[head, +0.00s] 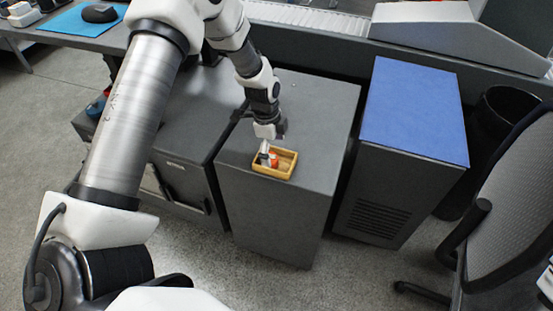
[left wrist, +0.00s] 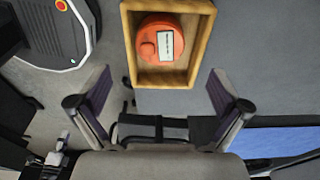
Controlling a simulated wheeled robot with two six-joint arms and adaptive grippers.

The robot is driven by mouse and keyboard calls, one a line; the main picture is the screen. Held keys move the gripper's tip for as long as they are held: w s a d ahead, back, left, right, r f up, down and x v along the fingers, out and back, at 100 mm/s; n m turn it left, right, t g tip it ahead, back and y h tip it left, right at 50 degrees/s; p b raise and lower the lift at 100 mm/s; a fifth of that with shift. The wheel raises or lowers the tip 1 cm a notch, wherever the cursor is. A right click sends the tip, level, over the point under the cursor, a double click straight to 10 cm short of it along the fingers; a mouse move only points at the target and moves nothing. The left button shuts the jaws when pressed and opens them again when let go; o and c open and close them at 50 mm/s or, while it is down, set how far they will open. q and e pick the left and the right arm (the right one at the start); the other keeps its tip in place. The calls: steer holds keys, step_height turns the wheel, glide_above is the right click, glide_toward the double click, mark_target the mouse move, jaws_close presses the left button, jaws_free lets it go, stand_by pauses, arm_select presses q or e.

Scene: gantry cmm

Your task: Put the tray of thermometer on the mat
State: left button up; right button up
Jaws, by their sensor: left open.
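A small wooden tray (head: 291,167) sits on the grey cabinet top near its front edge. An orange round device with a small white display, the thermometer (head: 273,161), lies inside it. The left wrist view shows the tray (left wrist: 128,45) and the thermometer (left wrist: 152,33) more closely. My left gripper (head: 266,148) is over the tray's back left part in the head view. Its open fingers (left wrist: 160,108) are spread, with nothing between them. A blue mat (head: 415,112) covers the top of the separate cabinet to the right. My right gripper is not in view.
A gap separates the tray's cabinet (head: 320,100) from the mat's cabinet. The mat is bare. An office chair (head: 510,185) and a black bin (head: 497,110) stand at the right. Another blue mat (head: 65,24) with a black object lies on the far left desk.

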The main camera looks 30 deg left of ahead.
mark_target(275, 158)
arm_select(q)
steer(key=f, duration=0.2)
steer(key=w+f, duration=0.1)
steer(key=f, duration=0.1)
steer(key=shift+d+f, duration=0.1)
steer(key=shift+f, duration=0.3)
steer(key=shift+s+r, duration=0.15)
steer(key=c, duration=0.9)
